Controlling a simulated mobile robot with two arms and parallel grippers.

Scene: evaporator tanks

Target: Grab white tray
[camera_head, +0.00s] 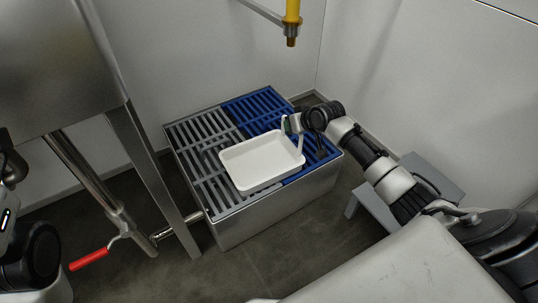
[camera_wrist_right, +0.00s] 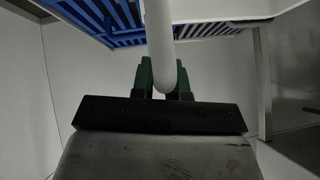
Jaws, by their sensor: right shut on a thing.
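The white tray (camera_head: 262,160) is shallow, rectangular and empty. In the head view it is over the slatted top of the metal basin, across the grey and blue grates; I cannot tell if it touches them. My right gripper (camera_head: 291,125) is at the tray's right end. In the right wrist view my gripper's green fingers (camera_wrist_right: 165,78) are shut on a white, handle-like bar (camera_wrist_right: 158,42) of the tray. The tray's edge (camera_wrist_right: 235,12) shows at the upper right there. My left gripper is out of view; only parts of my left arm show at the left edge.
The metal basin (camera_head: 275,212) has a grey grate (camera_head: 205,128) and a blue grate (camera_head: 258,103). A steel tank and legs (camera_head: 145,150) stand left, with a red-handled valve (camera_head: 90,259). A yellow-handled fitting (camera_head: 292,12) hangs above. A grey stool (camera_head: 433,178) stands right, near my right arm.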

